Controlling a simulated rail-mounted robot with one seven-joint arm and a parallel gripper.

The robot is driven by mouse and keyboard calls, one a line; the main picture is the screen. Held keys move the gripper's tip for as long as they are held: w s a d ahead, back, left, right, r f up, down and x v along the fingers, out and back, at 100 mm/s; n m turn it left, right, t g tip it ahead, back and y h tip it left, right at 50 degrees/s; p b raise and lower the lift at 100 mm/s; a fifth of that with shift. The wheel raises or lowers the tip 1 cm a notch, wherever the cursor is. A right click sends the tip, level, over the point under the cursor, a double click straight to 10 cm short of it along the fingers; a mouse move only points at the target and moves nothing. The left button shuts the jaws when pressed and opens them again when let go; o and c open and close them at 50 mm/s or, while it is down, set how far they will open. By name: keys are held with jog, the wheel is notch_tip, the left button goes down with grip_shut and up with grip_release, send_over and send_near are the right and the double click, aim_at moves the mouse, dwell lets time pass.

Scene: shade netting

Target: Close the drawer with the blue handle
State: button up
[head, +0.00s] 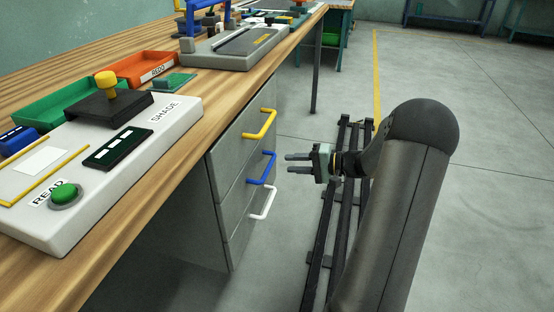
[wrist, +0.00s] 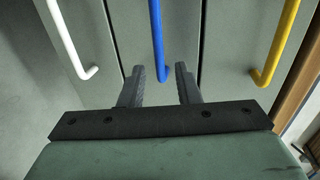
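The blue handle (head: 270,168) is on the middle drawer (head: 233,186) of a grey cabinet under the bench. That drawer front looks about level with its neighbours; I cannot tell whether it stands slightly out. My gripper (head: 287,163) is open and empty, just right of the blue handle in the head view, with a small gap between. In the wrist view, the blue handle (wrist: 157,35) runs up from between the two fingertips of my gripper (wrist: 160,70), lined up with the gap between them. The fingers do not appear to touch it.
A yellow handle (head: 267,124) is on the drawer above and a white handle (head: 267,205) on the one below. The wooden bench top (head: 190,140) overhangs the cabinet and carries a white control box (head: 130,165). Floor right of the drawers is clear up to my rail.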

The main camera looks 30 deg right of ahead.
jog(key=p+v, duration=0.1)
jog(key=v, duration=0.8)
jog(key=shift+p, duration=0.35)
jog(key=s+a+r+n+g+h+p, duration=0.1)
jog(key=s+a+r+n+g+p, duration=0.1)
jog(key=a+r+g+p, duration=0.55)
jog(key=s+a+r+n+g+h+p, duration=0.1)
jog(key=s+a+r+n+g+p, duration=0.1)
jog(key=a+r+p, duration=0.9)
jog(key=s+a+r+n+g+h+p, duration=0.1)
jog(key=s+a+r+n+h+p, duration=0.4)
jog(key=s+a+r+p, duration=0.8)
jog(key=s+r+h, duration=0.2)
jog(key=s+h, duration=0.1)
jog(key=shift+s+h+p, duration=0.2)
jog(key=shift+h+p, duration=0.1)
jog(key=shift+h, duration=0.1)
jog(key=shift+r, duration=0.1)
